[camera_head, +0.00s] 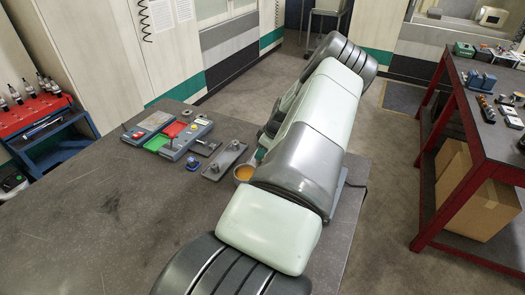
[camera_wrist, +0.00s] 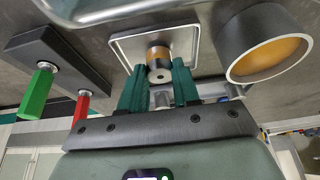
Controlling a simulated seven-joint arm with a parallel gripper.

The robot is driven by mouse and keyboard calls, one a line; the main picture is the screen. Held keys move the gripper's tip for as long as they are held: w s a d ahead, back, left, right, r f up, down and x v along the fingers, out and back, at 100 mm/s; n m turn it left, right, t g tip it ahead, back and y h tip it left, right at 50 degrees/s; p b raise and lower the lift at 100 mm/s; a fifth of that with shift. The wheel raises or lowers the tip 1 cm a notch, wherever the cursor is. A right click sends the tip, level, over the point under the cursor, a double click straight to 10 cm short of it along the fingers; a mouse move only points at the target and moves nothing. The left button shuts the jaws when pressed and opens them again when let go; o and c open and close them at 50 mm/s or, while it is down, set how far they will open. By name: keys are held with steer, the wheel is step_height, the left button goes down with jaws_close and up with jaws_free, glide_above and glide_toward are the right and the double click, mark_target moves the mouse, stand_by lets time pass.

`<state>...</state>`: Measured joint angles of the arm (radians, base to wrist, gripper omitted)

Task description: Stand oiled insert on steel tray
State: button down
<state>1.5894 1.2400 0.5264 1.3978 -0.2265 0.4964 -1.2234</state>
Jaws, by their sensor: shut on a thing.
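The insert (camera_wrist: 159,74) is a small grey steel cylinder with a hole in its end face and an amber-brown band at its far end. In the wrist view my gripper (camera_wrist: 160,84) is shut on it, with a green finger on each side. The steel tray (camera_wrist: 120,42), a shallow square with a raised bright rim, lies just beyond the insert, which overlaps it in the picture. I cannot tell whether the insert touches the tray.
A round cup of amber liquid (camera_wrist: 268,62) stands close right of the tray; it also shows in the head view (camera_head: 244,173). A dark block (camera_wrist: 62,60) with green and red pegs is at left. Several small trays and parts (camera_head: 172,138) lie farther back. The table's left front is clear.

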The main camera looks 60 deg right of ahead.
steer(key=c, duration=0.7)
jaws_free()
steer(key=shift+c, duration=0.2)
steer(key=v, duration=1)
steer(key=shift+r, duration=0.4)
steer(key=shift+s, duration=0.1)
